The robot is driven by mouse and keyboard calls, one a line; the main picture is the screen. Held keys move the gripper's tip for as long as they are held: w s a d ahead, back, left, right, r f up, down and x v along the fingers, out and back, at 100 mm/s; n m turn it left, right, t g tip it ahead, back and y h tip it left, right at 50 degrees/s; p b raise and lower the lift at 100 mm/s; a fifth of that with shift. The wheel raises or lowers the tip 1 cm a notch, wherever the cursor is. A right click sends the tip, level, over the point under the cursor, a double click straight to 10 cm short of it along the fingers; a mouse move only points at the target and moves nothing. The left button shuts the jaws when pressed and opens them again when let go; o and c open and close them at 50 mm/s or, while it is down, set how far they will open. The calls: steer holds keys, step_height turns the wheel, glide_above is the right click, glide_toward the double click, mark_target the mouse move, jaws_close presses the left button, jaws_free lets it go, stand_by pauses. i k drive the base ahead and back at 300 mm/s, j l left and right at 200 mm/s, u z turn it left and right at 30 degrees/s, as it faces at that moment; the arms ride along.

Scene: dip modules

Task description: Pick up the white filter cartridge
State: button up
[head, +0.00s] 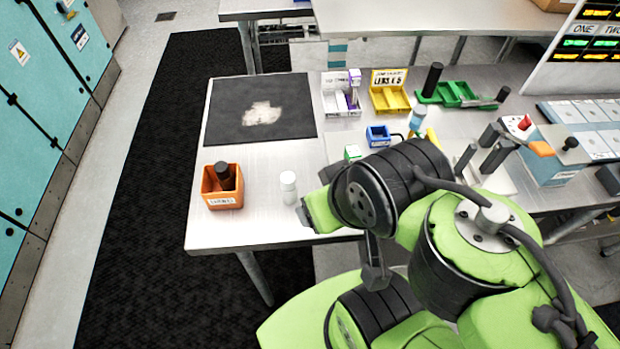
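The white filter cartridge (288,187) appears to be the small white cylinder standing upright on the near left part of the grey table (258,222). It is clear on its left side. My green and black arm reaches in from the lower right, and a green link of it ends just to the right of the cylinder. I cannot make out my gripper's fingers; the arm's own links seem to hide them. Nothing is seen holding the cylinder.
An orange bin (222,199) with a dark cylinder inside stands left of the cartridge. A black mat (222,115) lies behind it. White, yellow (390,98), green (447,95) and blue (378,138) bins stand farther back. A teal-sided box (552,170) is at right.

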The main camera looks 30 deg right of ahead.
mark_target(289, 187)
steer(key=j+u, duration=0.3)
steer(key=u, duration=0.15)
steer(key=i+j+u, duration=0.15)
steer(key=u, duration=0.35)
steer(key=j, duration=0.1)
